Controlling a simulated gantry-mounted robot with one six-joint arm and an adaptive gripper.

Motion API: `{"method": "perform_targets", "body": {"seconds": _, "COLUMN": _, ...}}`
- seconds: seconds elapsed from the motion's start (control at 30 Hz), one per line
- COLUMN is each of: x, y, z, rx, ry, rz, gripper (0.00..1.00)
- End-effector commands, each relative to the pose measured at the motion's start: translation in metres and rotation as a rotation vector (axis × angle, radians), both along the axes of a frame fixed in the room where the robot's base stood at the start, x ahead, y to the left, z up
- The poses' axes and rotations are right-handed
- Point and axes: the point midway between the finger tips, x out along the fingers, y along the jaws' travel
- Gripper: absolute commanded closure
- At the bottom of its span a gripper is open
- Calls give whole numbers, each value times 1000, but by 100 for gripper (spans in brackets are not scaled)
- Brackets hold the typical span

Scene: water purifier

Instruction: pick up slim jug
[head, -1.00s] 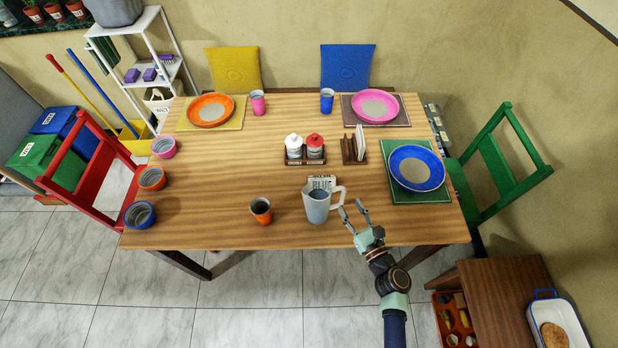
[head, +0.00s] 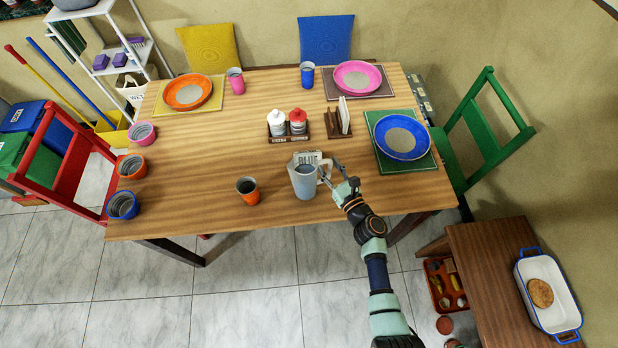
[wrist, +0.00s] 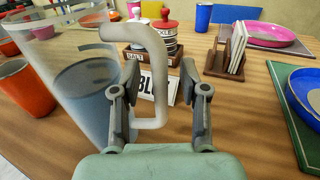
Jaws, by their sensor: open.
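The slim jug (head: 304,182) stands upright near the front edge of the wooden table, with its handle facing right. It is translucent and grey, with bluish liquid inside. In the wrist view the jug (wrist: 75,80) fills the left side, and its pale handle (wrist: 152,60) rises between my finger tips. My gripper (head: 337,176) is at the jug's right side. In the wrist view my gripper (wrist: 163,88) is open, with one finger on each side of the handle's outer bar. I cannot tell whether either finger touches it.
An orange cup (head: 248,191) stands left of the jug. A small sign (head: 307,158) is just behind it. A condiment rack (head: 288,136), a napkin holder (head: 338,122) and a blue plate (head: 402,137) on a green mat lie farther back. The table's left middle is clear.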

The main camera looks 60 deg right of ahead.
Motion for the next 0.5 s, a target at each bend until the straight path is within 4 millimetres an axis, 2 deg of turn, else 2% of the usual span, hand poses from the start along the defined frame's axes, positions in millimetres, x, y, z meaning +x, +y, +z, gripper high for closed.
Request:
{"method": "perform_targets", "body": {"seconds": 0.03, "x": 0, "y": 0, "z": 0, "rx": 0, "ry": 0, "rz": 0, "gripper": 58}}
{"method": "perform_targets", "body": {"seconds": 0.3, "x": 0, "y": 0, "z": 0, "rx": -1, "ry": 1, "rz": 0, "gripper": 100}}
{"method": "perform_targets", "body": {"seconds": 0.5, "x": 0, "y": 0, "z": 0, "rx": -1, "ry": 1, "rz": 0, "gripper": 100}}
